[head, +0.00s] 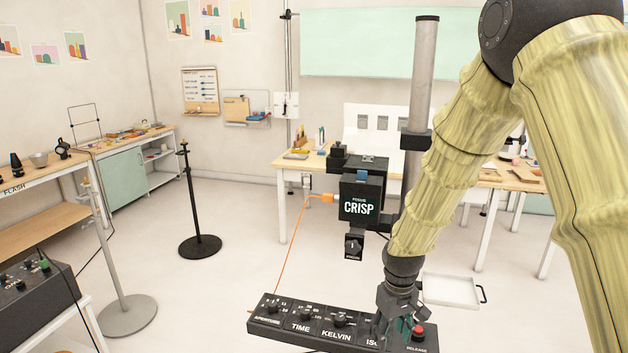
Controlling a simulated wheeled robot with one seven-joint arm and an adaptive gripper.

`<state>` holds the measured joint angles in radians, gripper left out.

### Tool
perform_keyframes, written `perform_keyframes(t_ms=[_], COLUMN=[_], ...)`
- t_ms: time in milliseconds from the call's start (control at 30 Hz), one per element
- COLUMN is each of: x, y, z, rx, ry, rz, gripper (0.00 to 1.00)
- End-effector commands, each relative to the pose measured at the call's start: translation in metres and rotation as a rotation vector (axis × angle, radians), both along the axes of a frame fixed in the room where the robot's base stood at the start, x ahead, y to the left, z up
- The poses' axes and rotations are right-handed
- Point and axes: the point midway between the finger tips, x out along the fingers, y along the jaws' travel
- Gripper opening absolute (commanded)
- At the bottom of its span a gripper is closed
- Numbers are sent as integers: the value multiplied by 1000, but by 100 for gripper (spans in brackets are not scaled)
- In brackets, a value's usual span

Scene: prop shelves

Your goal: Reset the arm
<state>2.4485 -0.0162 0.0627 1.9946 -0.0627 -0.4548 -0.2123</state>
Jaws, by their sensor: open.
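My arm comes down from the upper right of the head view, with pale yellow-green, bamboo-like links. My gripper (398,328) is at its lower end, dark grey and pointing down. It overlaps the right part of a black control bar (262,324) in the picture, between the ISO label and the red release button (417,331). It appears open, and I see nothing held in it. The fingertips are small and dark against the bar, so I cannot tell whether they touch it.
A black stand (200,245) and a grey stand (128,315) are at left. Open floor lies between.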

Motion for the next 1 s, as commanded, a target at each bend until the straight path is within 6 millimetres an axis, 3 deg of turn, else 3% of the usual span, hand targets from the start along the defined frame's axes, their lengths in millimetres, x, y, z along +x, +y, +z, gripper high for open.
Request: perform_keyframes(t_ms=[367,667,1000], x=[-26,-66,-170], y=[-13,-15,-23], z=[-53,-122,-238], rx=[11,23,34], ry=[5,9,15], rz=[-47,-93,-195], gripper=[50,50,50])
